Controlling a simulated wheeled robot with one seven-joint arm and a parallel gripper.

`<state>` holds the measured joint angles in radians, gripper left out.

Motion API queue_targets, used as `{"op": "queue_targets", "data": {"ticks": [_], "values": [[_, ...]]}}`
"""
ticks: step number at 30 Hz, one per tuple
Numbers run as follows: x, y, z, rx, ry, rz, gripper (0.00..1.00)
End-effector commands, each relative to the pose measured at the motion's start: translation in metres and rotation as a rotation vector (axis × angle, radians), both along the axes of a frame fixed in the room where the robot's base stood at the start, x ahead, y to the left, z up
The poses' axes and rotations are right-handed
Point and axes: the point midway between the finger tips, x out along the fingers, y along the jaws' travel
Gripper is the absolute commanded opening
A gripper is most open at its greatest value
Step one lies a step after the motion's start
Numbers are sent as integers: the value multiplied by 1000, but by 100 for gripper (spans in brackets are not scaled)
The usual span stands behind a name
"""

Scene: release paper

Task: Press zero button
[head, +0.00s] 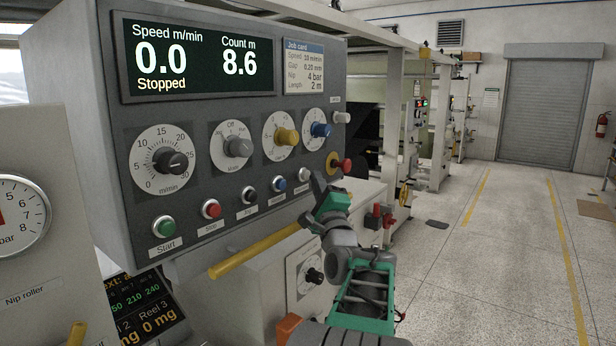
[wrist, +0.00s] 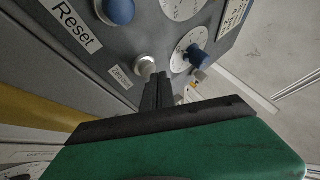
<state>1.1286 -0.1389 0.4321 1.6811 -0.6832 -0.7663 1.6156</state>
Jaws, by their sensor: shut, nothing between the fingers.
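The zero button is a small pale grey-white cap at the right end of the lower button row on the grey control panel, in the head view (head: 304,174). In the wrist view it (wrist: 146,66) stands beside a small label that seems to read Zero. My gripper (head: 317,181) is shut and empty, its tips close to this button. In the wrist view the closed fingertips (wrist: 158,77) overlap the button's right edge; I cannot tell if they touch it. The display (head: 198,58) reads speed 0.0, Stopped, count 8.6 m.
The blue Reset button (head: 278,184) is just left of the zero button, then black, red and green (head: 164,226) buttons. A red emergency knob (head: 345,166) juts out at right. Dials sit above. A yellow bar (head: 255,250) runs below the panel.

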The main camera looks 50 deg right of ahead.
Motion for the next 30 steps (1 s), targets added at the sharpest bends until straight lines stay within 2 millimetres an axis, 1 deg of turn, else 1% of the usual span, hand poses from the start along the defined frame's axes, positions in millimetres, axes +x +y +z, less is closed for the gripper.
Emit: {"op": "queue_targets", "data": {"ticks": [20,30], "values": [[8,1,0,0,-1,1,0],[7,1,0,-1,-1,1,0]]}}
